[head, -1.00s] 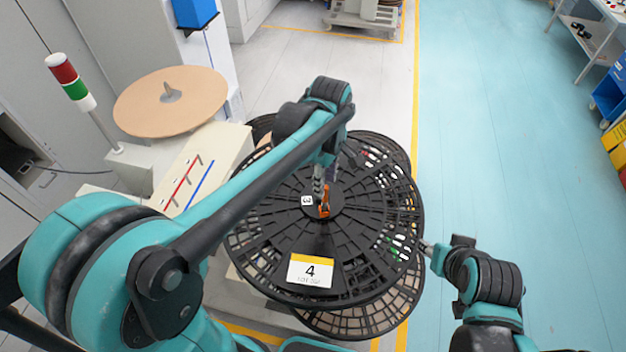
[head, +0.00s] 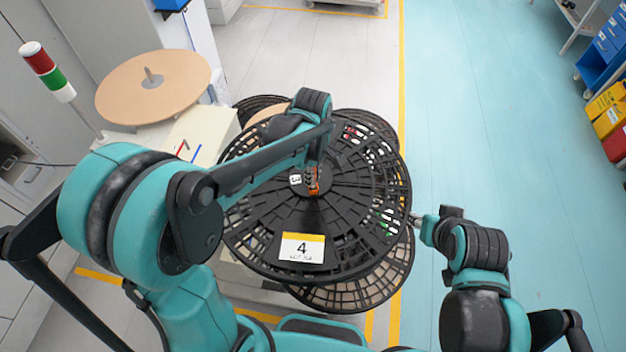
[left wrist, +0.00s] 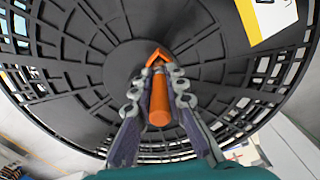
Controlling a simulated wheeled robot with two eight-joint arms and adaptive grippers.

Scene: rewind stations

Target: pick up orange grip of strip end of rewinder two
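The orange grip (left wrist: 159,105) stands out from the middle of a large black reel in the left wrist view, with an orange angled end beyond it. It also shows small in the head view (head: 313,181). My left gripper (left wrist: 160,85) has its grey fingers closely along both sides of the grip and looks shut on it. In the head view my left gripper (head: 312,172) is over the reel's hub. The black reel (head: 262,215) carries a white and yellow label reading 4. My right gripper (head: 418,219) is by the reel's right rim, its fingers too small to read.
Another slotted reel (head: 355,293) lies partly under the labelled one. A tan disc (head: 150,90) sits at upper left, by a red and green signal light (head: 47,72). The blue floor (head: 500,150) at right is clear. Coloured bins (head: 608,110) stand at far right.

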